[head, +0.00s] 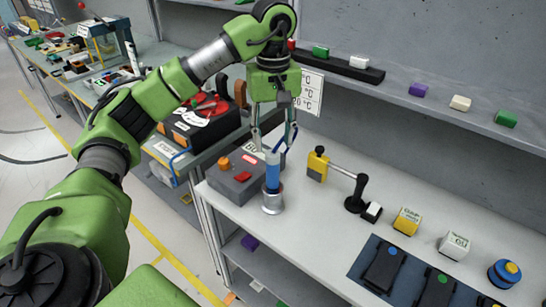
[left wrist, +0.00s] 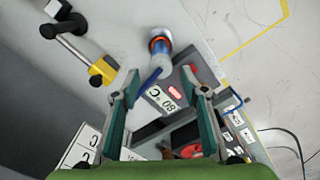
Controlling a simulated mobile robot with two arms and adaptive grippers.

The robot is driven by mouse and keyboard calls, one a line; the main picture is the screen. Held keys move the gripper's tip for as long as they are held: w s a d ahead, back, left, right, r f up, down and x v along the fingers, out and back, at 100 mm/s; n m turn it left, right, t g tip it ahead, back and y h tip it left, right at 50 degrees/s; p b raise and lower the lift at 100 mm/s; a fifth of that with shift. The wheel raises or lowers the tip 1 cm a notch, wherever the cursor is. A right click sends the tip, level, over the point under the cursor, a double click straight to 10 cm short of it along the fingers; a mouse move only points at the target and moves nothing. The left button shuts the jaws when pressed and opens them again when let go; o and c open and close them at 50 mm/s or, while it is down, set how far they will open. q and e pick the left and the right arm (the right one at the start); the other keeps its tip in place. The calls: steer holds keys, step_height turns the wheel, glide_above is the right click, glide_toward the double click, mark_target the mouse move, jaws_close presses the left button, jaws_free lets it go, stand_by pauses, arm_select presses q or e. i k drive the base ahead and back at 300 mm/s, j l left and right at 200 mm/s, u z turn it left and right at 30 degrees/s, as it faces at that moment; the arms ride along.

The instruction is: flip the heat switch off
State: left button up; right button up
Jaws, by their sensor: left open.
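A grey control box (head: 233,186) stands at the left end of the white bench, with an orange knob (head: 224,163), a red switch (head: 242,176) and a red label. I cannot tell whether the switch is on or off. In the left wrist view the box (left wrist: 187,98) shows between and beyond the fingers, with an "80 °C" display (left wrist: 161,98). My left gripper (head: 274,147) points down, open and empty, above the box's right rear side. It also shows in the left wrist view (left wrist: 160,77). My right gripper is not in view.
A blue cylinder on a metal base (head: 272,203) stands just right of the box, close under my left gripper. A yellow block (head: 317,166) with a black lever stand (head: 355,203) is farther right. A shelf (head: 440,112) runs along the wall behind.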

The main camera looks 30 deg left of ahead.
mark_target(244, 176)
steer(key=u, duration=1.3)
